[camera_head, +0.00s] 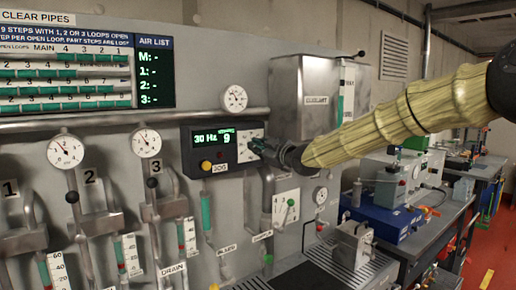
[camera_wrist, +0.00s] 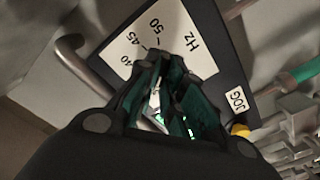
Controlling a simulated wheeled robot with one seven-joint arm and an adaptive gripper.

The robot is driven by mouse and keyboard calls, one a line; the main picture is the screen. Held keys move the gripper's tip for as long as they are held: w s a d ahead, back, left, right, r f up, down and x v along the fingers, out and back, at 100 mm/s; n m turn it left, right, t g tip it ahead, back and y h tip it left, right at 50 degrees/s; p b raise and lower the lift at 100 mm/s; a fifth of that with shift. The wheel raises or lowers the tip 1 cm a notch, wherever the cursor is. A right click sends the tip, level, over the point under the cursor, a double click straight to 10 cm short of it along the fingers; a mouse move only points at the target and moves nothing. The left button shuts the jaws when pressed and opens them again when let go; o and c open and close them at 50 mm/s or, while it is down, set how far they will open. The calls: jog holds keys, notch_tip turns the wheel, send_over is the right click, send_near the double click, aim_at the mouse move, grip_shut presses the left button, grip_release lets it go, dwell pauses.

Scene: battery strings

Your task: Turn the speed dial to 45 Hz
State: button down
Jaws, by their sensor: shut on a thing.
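The speed control box (camera_head: 212,148) is black and mounted on the grey wall panel. Its green display reads "30 Hz" and a 9. A white scale plate (camera_head: 250,130) sits at its right end, and my gripper (camera_head: 262,147) is at that plate. In the wrist view the scale plate (camera_wrist: 150,40) shows 40, 45, 50 and HZ. My gripper also shows there (camera_wrist: 165,100), with its dark green fingers over the lower part of the plate. The fingers are shut on the speed dial, which they mostly hide. The dial's pointer direction cannot be seen.
A yellow JOG button (camera_head: 206,166) is on the box's lower edge and also shows in the wrist view (camera_wrist: 239,131). A pipe runs just above the box. A round gauge (camera_head: 235,98) is above it. Pipes and valves fill the panel below.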

jog(key=m+b, duration=0.2)
jog(key=m, duration=0.5)
jog(key=m+b, duration=0.3)
jog(key=m, duration=0.5)
jog(key=m+b, duration=0.2)
jog(key=m, duration=0.6)
jog(key=shift+w+d+f+b, duration=0.15)
jog(key=shift+w+d+b, duration=0.1)
jog(key=shift+d+b, duration=0.15)
jog(key=c, duration=1.5)
grip_release()
jog(key=shift+c, duration=0.2)
